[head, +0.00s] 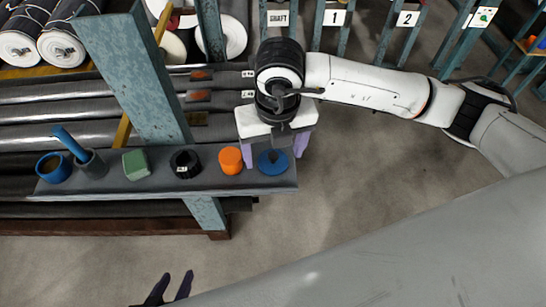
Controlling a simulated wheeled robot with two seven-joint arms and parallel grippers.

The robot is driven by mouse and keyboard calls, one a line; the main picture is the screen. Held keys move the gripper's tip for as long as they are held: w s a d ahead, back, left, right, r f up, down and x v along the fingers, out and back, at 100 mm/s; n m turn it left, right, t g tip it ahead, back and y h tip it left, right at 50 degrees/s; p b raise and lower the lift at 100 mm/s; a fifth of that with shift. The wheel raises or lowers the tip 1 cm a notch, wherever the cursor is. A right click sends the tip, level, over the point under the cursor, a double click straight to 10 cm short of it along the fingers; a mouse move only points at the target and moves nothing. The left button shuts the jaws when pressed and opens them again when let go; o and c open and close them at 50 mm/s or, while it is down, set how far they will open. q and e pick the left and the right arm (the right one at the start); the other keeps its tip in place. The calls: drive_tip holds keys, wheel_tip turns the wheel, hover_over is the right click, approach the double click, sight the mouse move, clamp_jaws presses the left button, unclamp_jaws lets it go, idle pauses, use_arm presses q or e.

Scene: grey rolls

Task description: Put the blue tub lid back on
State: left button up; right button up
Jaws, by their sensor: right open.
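The blue lid (273,163), a round disc with a darker raised middle, lies at the right end of a narrow grey shelf. The blue tub (53,174) stands at the shelf's left end with its dark inside showing, uncovered. My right gripper (274,154) is open, its purple fingers on either side of the lid in the picture. I cannot tell how high above the shelf they are. My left gripper (174,285) is at the bottom edge, its two dark fingers apart and empty, well away from the shelf.
Between tub and lid stand a grey cup (91,166) with a blue rod, a green block (135,164), a black roll (184,165) and an orange piece (230,161). A teal post (135,75) rises behind the shelf. Grey rolls (60,113) lie beyond. Floor in front is clear.

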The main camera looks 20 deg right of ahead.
drive_tip(key=shift+w+f, duration=0.15)
drive_tip(key=shift+f, duration=0.6)
drive_tip(key=c, duration=1.2)
